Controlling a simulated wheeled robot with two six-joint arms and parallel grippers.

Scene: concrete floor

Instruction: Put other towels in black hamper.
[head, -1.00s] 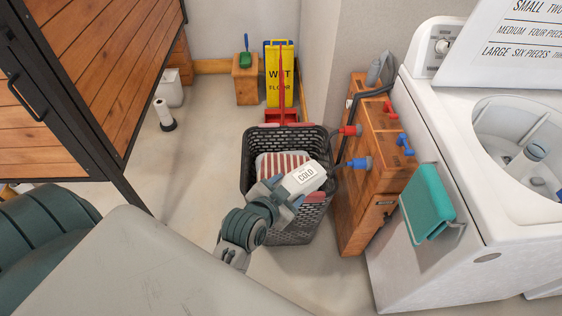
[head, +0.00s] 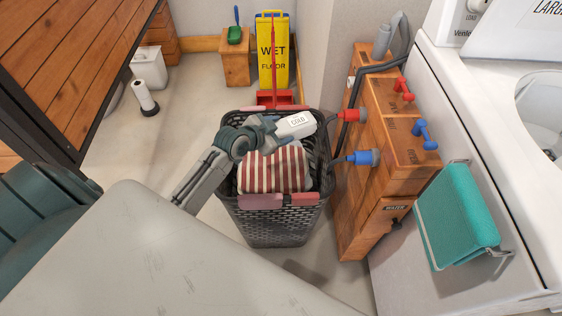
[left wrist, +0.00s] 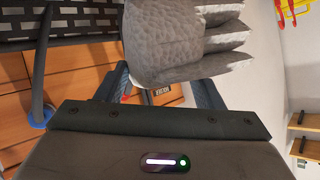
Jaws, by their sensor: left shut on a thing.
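The black hamper (head: 270,222), a mesh basket with red-pink handles, stands on the floor in the middle of the head view. A red-and-white striped towel (head: 270,170) lies folded inside it. My left gripper (head: 283,130) is over the hamper's far part. In the left wrist view it is shut on a grey folded towel (left wrist: 185,45). In the head view a white lettered piece (head: 297,124) shows at the gripper; I cannot tell what it belongs to. A teal towel (head: 455,215) hangs on a rail on the washer's side. My right gripper is not in view.
A wooden box (head: 385,150) with red and blue taps stands close on the hamper's right, beside the white washer (head: 400,290). A yellow wet-floor sign (head: 272,60) and a red-handled tool stand behind. Bare floor (head: 175,130) lies to the left.

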